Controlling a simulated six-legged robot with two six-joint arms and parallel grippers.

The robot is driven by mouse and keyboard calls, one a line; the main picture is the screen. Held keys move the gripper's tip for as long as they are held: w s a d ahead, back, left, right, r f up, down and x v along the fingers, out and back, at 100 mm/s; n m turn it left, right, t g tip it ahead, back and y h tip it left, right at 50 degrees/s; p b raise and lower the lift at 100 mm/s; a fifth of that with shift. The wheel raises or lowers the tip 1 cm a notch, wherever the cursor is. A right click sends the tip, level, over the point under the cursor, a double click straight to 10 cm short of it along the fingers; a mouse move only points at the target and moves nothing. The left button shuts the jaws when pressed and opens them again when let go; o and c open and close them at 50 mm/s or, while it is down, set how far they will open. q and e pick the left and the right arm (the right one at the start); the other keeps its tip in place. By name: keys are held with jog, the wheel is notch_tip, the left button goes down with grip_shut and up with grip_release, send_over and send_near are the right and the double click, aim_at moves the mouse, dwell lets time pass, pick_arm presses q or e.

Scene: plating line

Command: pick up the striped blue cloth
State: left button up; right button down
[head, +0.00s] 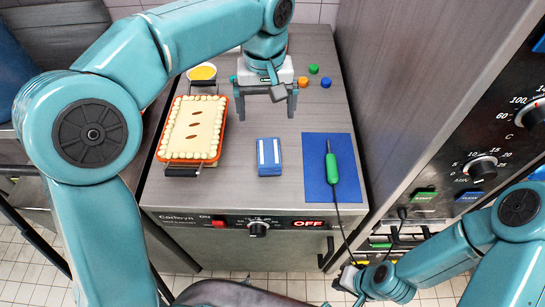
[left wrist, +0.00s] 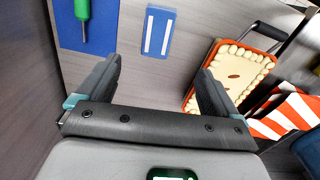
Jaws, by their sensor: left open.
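The striped blue cloth (head: 268,157) is a small folded blue block with white stripes, lying on the grey counter right of the pie. It also shows in the left wrist view (left wrist: 157,32), ahead of the fingers and between their lines. My left gripper (head: 266,103) points down over the counter, behind the cloth, open and empty; its two fingers stand wide apart in the left wrist view (left wrist: 158,70). It does not touch the cloth. My right gripper (head: 345,281) is low at the right, in front of the counter; its fingers are too unclear to read.
An orange dish with a cream pie (head: 193,128) stands left of the cloth. A green-handled tool (head: 332,168) lies on a blue mat (head: 316,186) to the right. A yellow bowl (head: 202,72) and small coloured caps (head: 313,69) are farther back.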

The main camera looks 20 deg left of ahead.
pick_arm(q)
send_over(269, 154)
jog(key=f, duration=1.1)
jog(key=shift+a, duration=0.3)
jog(key=shift+s+d+f, duration=0.1)
jog(key=shift+d+f, duration=0.15)
jog(key=shift+f, duration=0.25)
notch_tip(269, 154, down, 5)
jog(key=shift+d, duration=0.1)
jog(key=c, duration=1)
